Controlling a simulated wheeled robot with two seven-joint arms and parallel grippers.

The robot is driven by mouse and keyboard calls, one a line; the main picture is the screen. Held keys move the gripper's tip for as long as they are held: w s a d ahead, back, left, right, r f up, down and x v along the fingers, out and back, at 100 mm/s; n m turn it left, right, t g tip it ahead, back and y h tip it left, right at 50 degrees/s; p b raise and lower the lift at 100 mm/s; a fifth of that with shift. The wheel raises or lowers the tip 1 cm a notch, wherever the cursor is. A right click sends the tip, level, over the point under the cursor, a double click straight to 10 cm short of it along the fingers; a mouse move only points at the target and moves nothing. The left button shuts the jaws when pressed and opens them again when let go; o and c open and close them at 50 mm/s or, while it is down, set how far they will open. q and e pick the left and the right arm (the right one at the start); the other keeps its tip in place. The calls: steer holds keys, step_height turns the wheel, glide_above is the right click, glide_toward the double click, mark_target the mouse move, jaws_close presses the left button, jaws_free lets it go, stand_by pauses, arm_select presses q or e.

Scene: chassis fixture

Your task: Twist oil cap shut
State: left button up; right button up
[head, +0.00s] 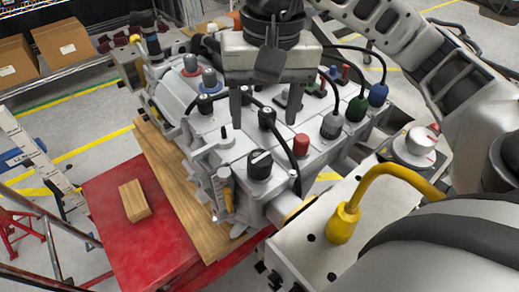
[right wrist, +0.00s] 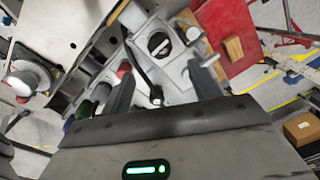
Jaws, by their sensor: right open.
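The oil cap (head: 261,163) is a round black cap with a pale bar across its top. It sits on the near end of the grey engine block (head: 188,92). In the right wrist view the cap (right wrist: 158,43) lies beyond the fingertips, its pale bar slanted. My right gripper (head: 266,112) is open and points down over the block, its fingertips above and behind the cap in the head view. In the right wrist view the gripper (right wrist: 160,75) has nothing between its fingers but a black hose behind them. My left gripper is not in view.
Black hoses and a red cap (head: 301,145) stand close to the oil cap. A yellow hose (head: 343,222) and a silver knob (head: 414,146) are at the right. A wood block (head: 134,200) lies on the red surface (head: 105,225); the floor at left has free room.

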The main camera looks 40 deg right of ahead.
mark_target(262, 155)
steer(key=f, duration=1)
steer(key=shift+w+a, duration=0.15)
steer(key=shift+a, duration=0.1)
steer(key=c, duration=1.1)
steer(key=shift+f+m+b, duration=0.1)
steer(key=shift+m+b, duration=0.4)
steer(key=shift+c, duration=0.7)
steer(key=m, duration=0.3)
steer(key=shift+b, duration=0.3)
steer(key=shift+m+b, duration=0.35)
steer(key=shift+m, duration=1.65)
